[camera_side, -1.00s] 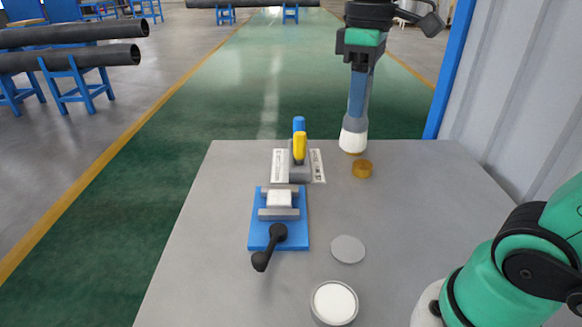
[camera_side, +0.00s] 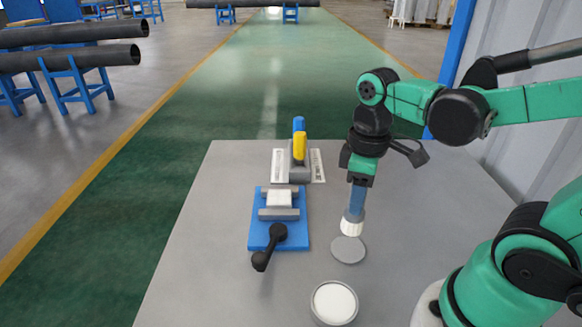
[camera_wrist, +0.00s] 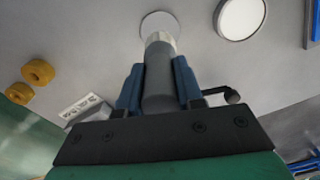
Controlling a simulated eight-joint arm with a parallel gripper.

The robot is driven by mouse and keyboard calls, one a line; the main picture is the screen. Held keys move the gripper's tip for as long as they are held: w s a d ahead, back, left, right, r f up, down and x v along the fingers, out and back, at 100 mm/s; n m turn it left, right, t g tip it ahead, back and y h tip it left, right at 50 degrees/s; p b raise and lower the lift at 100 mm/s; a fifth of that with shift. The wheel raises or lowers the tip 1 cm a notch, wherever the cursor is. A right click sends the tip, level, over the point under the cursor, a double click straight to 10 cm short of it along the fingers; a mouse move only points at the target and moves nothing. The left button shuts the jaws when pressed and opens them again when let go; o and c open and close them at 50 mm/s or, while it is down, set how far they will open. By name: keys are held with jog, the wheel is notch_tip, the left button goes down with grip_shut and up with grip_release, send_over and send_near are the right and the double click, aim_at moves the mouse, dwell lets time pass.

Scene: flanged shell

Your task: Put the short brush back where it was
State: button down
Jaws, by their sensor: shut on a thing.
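My gripper (camera_side: 356,203) is shut on the short brush (camera_side: 352,227), which points down with its white bristle end lowest. In the wrist view the brush (camera_wrist: 159,80) shows as a grey handle between the two blue fingers, with a pale tip. The tip is at or just above a flat grey disc (camera_side: 348,251) on the table; I cannot tell whether they touch. The disc also shows just beyond the tip in the wrist view (camera_wrist: 157,20).
A round dish with a white filling (camera_side: 334,303) stands in front of the disc. A blue-based clamp (camera_side: 256,232) with a black lever is to the left. Behind it a grey holder (camera_side: 299,174) carries yellow and blue handles. Gold rings (camera_wrist: 37,71) show in the wrist view.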

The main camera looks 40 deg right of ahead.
aim_at(355, 217)
jog(key=shift+f, duration=2.4)
jog(key=shift+f, duration=0.15)
jog(key=c, duration=0.6)
grip_release()
jog(key=shift+o, duration=0.2)
notch_tip(355, 217, up, 12)
jog(key=shift+f, duration=0.1)
jog(key=w+a+f+m+t, duration=0.2)
jog(key=w+f+m+t, duration=0.1)
jog(key=t, duration=0.4)
jog(key=shift+w+f+m, duration=0.3)
jog(key=shift+w+m, duration=0.5)
